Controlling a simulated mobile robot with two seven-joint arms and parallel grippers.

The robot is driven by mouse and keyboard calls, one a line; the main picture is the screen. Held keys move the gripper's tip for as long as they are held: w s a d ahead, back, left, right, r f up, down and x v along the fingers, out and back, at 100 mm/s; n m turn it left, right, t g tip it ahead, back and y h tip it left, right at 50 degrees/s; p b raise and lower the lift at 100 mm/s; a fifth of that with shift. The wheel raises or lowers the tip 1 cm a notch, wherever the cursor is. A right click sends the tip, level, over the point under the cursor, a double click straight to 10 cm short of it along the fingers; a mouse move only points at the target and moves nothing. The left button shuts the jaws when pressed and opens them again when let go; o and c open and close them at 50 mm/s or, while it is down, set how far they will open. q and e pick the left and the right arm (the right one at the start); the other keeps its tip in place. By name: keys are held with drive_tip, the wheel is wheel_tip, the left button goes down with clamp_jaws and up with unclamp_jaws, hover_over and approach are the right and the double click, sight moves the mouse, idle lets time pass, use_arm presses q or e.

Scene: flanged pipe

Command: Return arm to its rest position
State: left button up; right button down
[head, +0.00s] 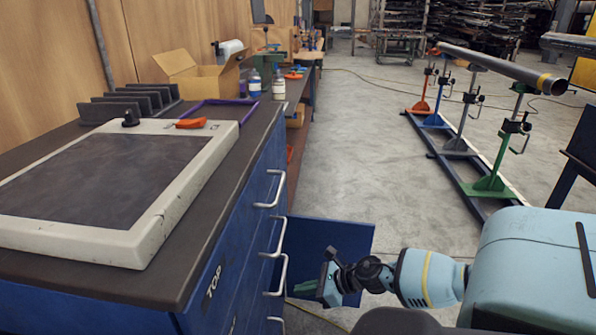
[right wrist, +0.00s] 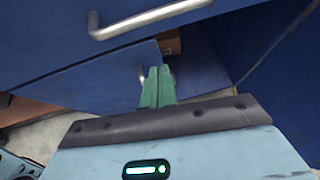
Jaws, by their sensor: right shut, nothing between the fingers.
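My right arm comes in from the lower right of the head view. My right gripper (head: 306,288) is in front of the blue cabinet (head: 240,215), below the level of its top. The green fingers (right wrist: 157,88) are together in the right wrist view, with nothing between them. They point at a blue door panel, which also shows in the head view (head: 318,247) standing out from the cabinet. A silver handle (right wrist: 150,18) is above the fingers in the right wrist view. My left gripper is not in view.
The bench top (head: 250,120) carries a framed dark panel (head: 165,215), a cardboard box (head: 205,78) and bottles. Several silver handles stick out from the cabinet front. A pipe (head: 500,67) rests on coloured stands at the right. The concrete floor (head: 370,150) between is clear.

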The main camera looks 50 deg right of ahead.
idle(0.4)
